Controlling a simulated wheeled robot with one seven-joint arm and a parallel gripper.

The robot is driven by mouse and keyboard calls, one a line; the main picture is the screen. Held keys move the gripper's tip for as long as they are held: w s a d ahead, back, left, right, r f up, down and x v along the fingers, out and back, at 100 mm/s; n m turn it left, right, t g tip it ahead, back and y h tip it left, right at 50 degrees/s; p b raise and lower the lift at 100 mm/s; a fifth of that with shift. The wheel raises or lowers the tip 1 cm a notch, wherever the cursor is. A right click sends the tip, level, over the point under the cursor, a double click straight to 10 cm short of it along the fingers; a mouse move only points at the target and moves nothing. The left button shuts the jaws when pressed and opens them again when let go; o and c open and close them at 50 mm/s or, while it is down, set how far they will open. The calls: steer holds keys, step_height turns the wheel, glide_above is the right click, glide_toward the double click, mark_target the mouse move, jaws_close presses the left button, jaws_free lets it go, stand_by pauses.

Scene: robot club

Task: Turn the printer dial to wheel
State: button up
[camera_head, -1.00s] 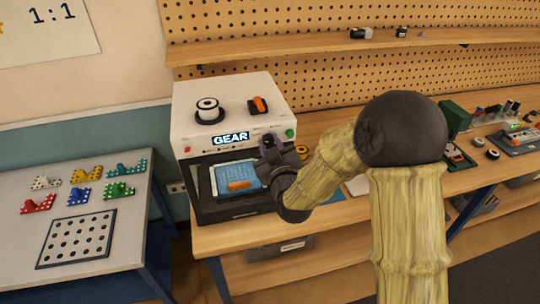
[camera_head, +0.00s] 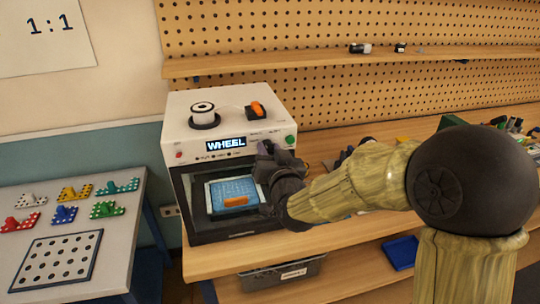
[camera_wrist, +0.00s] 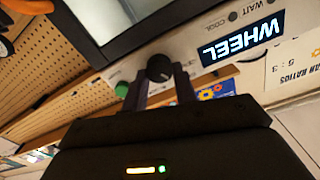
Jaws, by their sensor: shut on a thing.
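The white printer (camera_head: 225,120) stands on the wooden bench, and its lit display (camera_head: 226,143) reads WHEEL. The same display shows upside down in the wrist view (camera_wrist: 243,35). The dark round dial (camera_wrist: 159,68) sits on the printer's front panel, between my two fingertips in the wrist view. My gripper (camera_head: 267,150) is at the right part of the front panel and is shut on the dial. In the head view my gripper hides the dial.
A green button (camera_head: 290,140) is right of my gripper, and a red button (camera_head: 179,155) is at the panel's left. A spool (camera_head: 203,112) stands on the printer. Below, a blue plate (camera_head: 232,190) shows inside. A grey table (camera_head: 125,245) with coloured parts is left.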

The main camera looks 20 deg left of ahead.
steer(key=shift+f, duration=0.1)
steer(key=o, duration=1)
steer(key=shift+s, duration=0.15)
steer(key=shift+b+v, duration=3.85)
steer(key=shift+v, duration=4.75)
